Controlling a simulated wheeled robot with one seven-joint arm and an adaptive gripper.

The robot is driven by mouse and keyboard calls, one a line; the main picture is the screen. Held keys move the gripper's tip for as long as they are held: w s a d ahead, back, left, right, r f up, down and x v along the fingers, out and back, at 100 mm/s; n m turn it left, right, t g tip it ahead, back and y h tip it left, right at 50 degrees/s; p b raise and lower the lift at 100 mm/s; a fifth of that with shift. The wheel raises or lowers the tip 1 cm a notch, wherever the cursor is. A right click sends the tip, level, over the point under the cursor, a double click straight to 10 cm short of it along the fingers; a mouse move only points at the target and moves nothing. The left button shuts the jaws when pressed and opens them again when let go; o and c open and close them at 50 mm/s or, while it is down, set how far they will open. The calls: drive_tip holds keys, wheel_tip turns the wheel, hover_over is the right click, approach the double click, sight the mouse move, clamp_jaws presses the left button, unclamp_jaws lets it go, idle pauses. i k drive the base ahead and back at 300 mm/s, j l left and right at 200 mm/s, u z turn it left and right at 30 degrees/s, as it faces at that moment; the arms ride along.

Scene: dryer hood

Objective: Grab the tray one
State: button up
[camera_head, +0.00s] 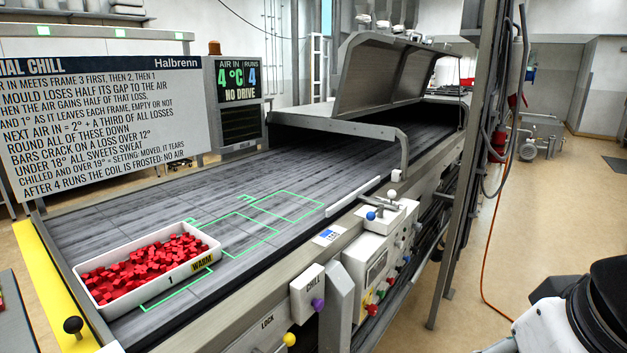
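The tray one (140,292) is a white, shallow rectangular tray filled with red cubes (150,262). Its front wall bears a "1" and a yellow "WARM" label. It sits on the grey conveyor belt (150,210) at the near left end, partly over a green outlined frame (160,303). Two more green frames, marked 2 (238,233) and 3 (285,206), lie empty farther along the belt. My gripper is not in view; only a white and black part of my arm shows at the lower right.
A raised metal hood (365,75) covers the belt beyond the frames. A display (236,80) reads air in 4°C, runs 4, no drive. A rules sign (100,105) stands behind. Open floor (450,290) lies right.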

sight(119, 281)
drive_tip(key=i+l, duration=0.15)
drive_tip(key=i, duration=0.15)
drive_tip(key=i+l, duration=0.1)
drive_tip(key=i, duration=0.25)
drive_tip(key=i+u, duration=0.15)
drive_tip(key=u, duration=0.25)
drive_tip(key=i+l+u, duration=0.1)
drive_tip(key=u, duration=0.25)
drive_tip(key=i+l+u, duration=0.1)
drive_tip(key=u, duration=0.3)
drive_tip(key=i+u, duration=0.25)
drive_tip(key=i, duration=0.2)
